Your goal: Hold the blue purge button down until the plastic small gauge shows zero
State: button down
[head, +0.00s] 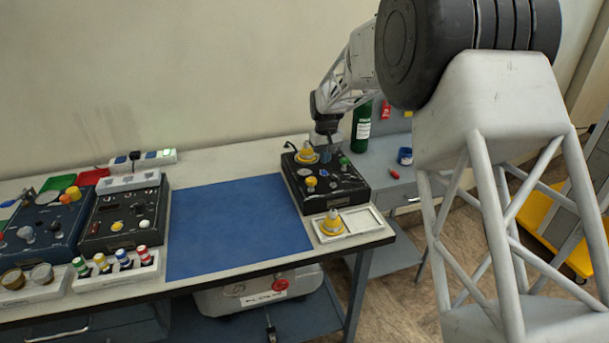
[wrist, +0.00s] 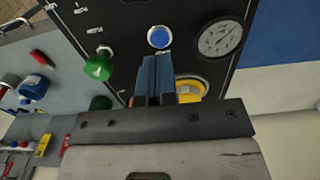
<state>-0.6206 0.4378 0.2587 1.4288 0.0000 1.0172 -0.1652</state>
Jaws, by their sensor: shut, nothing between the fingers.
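The black trainer box (head: 345,195) stands at the right end of the bench. In the wrist view, the round blue purge button (wrist: 158,37) sits on its black panel, and the white-faced small gauge (wrist: 220,38) is to its right. The gauge's dark needle seems to slant to the upper right; its figures are too small to read. My gripper (wrist: 155,60) is shut and empty, with its fingertips over the panel just below the button in the picture. I cannot tell whether they touch it.
A green knob (wrist: 98,67) is left of my fingers, and a yellow part (wrist: 190,88) is close on their right. A white tray (head: 364,220) with a yellow fitting lies in front of the box. The blue mat (head: 225,230) is clear. Other panels stand at the left.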

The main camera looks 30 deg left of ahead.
jog(key=shift+r, duration=1.3)
